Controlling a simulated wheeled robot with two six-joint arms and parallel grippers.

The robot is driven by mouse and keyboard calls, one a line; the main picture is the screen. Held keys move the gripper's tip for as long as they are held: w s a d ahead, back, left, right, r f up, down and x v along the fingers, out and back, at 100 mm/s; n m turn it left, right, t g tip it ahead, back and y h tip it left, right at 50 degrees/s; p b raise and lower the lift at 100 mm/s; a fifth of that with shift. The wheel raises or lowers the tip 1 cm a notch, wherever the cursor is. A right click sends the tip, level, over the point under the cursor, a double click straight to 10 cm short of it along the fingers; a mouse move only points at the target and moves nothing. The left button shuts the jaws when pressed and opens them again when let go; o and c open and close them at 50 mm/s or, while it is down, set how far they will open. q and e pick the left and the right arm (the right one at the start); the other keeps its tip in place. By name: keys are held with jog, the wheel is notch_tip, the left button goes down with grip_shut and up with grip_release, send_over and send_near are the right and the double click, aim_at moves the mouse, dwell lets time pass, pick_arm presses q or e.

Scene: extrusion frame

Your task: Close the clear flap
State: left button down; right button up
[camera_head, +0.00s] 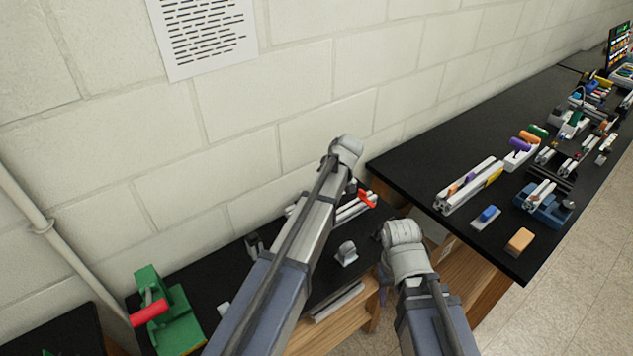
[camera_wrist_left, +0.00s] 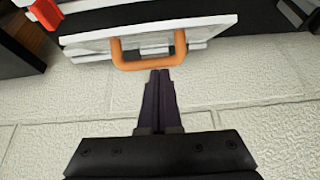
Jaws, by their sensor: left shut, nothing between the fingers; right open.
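In the left wrist view, the clear flap (camera_wrist_left: 205,28) shows as a pale thin panel with an orange loop handle (camera_wrist_left: 124,57). My left gripper (camera_wrist_left: 160,74) is shut and empty, its dark fingertips just below the handle's middle. I cannot tell whether they touch it. In the head view the left arm hides this gripper, and the flap cannot be made out clearly. My right gripper (camera_head: 383,292) is open, mostly hidden by its own wrist, low at the right end of the near bench.
White rails with a red part (camera_head: 367,198) lie on the dark near bench (camera_head: 210,285). A green fixture with a red handle (camera_head: 150,312) stands at its left end. A block wall (camera_head: 240,150) closes the back. A second black bench (camera_head: 420,165) at right carries several parts.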

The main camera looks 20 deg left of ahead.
pick_arm(q)
jog(key=s+d+f+t+y+b, duration=0.1)
jog(key=d+f+t+y+b, duration=0.1)
jog(key=b, duration=0.3)
jog(key=s+d+f+t+y+b, duration=0.1)
jog(key=s+d+f+y+b, duration=0.1)
jog(key=b, duration=0.4)
jog(key=shift+s+d+f+t+y, duration=0.2)
jog(key=shift+f+t+y, duration=0.1)
jog(key=shift+f+t, duration=0.1)
jog(key=shift+s+d+f+b, duration=0.2)
jog(key=shift+f+b, duration=0.1)
jog(key=shift+b, duration=0.2)
jog(key=shift+s+d+f, duration=0.1)
jog(key=shift+d+f, duration=0.05)
